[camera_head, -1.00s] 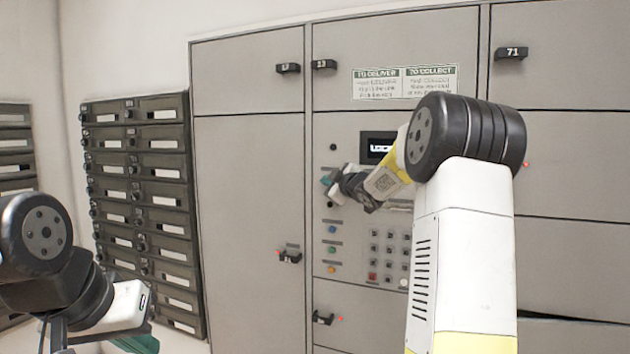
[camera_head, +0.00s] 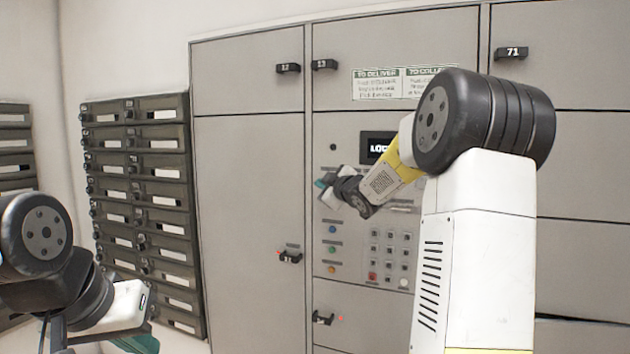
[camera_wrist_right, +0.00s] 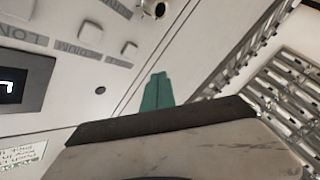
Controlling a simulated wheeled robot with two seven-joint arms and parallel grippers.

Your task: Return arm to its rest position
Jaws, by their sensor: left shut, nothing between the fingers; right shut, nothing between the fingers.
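My right arm rises from the lower right of the head view, its black elbow joint in front of the lockers. Its forearm reaches left, and the right gripper (camera_head: 322,184) is in front of the locker control panel (camera_head: 345,240). In the right wrist view the teal fingers of the right gripper (camera_wrist_right: 157,92) are together, with nothing between them and the grey panel behind. My left gripper (camera_head: 146,345) is low at the left, its teal part cut off by the lower edge of the head view; its fingertips are not clearly seen.
Grey lockers with black numbered handles (camera_head: 511,53) fill the wall. The panel has a screen (camera_head: 377,148), coloured buttons and a keypad (camera_head: 390,255). Black mailboxes (camera_head: 140,200) stand at the left. A locker door at the lower right (camera_head: 580,280) has a dark gap below it.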

